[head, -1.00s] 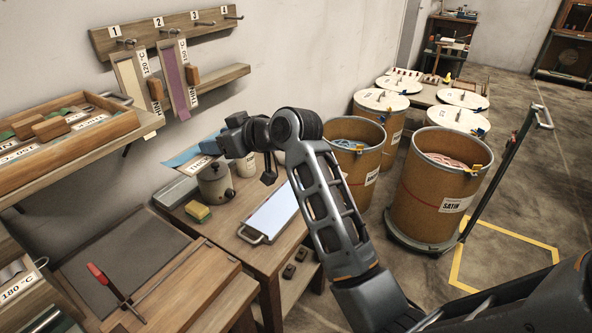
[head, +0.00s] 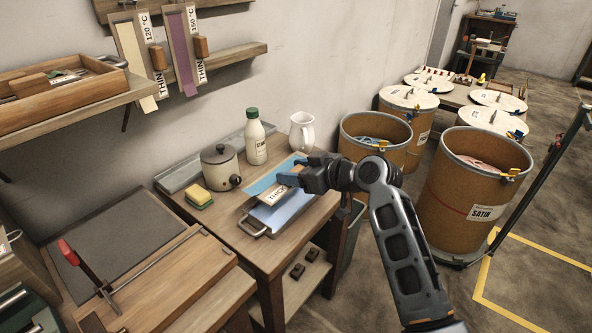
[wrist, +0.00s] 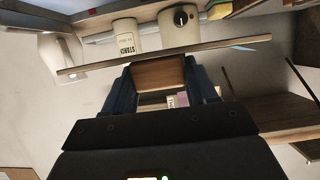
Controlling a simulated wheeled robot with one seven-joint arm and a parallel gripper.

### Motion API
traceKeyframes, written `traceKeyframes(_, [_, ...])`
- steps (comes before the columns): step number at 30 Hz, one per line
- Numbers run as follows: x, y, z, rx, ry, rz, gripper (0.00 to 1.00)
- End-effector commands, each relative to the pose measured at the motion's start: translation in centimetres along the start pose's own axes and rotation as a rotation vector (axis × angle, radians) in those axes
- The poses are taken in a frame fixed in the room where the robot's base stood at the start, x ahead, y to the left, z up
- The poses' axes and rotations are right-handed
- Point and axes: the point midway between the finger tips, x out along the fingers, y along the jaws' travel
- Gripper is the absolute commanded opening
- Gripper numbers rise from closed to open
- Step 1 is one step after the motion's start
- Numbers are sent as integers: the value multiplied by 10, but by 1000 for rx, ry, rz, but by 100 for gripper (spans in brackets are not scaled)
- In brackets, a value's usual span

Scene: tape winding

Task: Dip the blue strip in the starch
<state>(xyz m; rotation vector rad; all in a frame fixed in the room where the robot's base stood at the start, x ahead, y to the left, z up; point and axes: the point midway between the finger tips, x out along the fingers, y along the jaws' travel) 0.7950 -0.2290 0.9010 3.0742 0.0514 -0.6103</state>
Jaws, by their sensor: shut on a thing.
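My gripper (head: 312,176) is shut on the wooden handle (wrist: 158,75) of the blue strip. The blue strip (head: 262,183) shows beside a pale label reading THICK (head: 276,195), left of my gripper. It hangs over or just behind the shallow metal tray (head: 253,229), which holds a smooth pale blue, shiny surface (head: 285,213). I cannot tell whether the strip touches that surface. A white bottle with a green cap (head: 256,142) stands behind; in the wrist view its label reads STARCH (wrist: 126,40).
A lidded pot (head: 219,167), a yellow-green sponge (head: 198,196) and a white jug (head: 301,131) stand on the wooden bench (head: 225,222) around the tray. Open drums (head: 374,139) stand to the right. Hanging strips (head: 183,50) are on the wall at the left.

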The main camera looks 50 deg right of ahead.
Motion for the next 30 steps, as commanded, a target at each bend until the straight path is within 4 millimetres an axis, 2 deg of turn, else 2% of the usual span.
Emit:
traceKeyframes(24, [24, 0, 58, 0, 0, 0, 24])
traceKeyframes(30, [28, 0, 66, 0, 0, 0, 24])
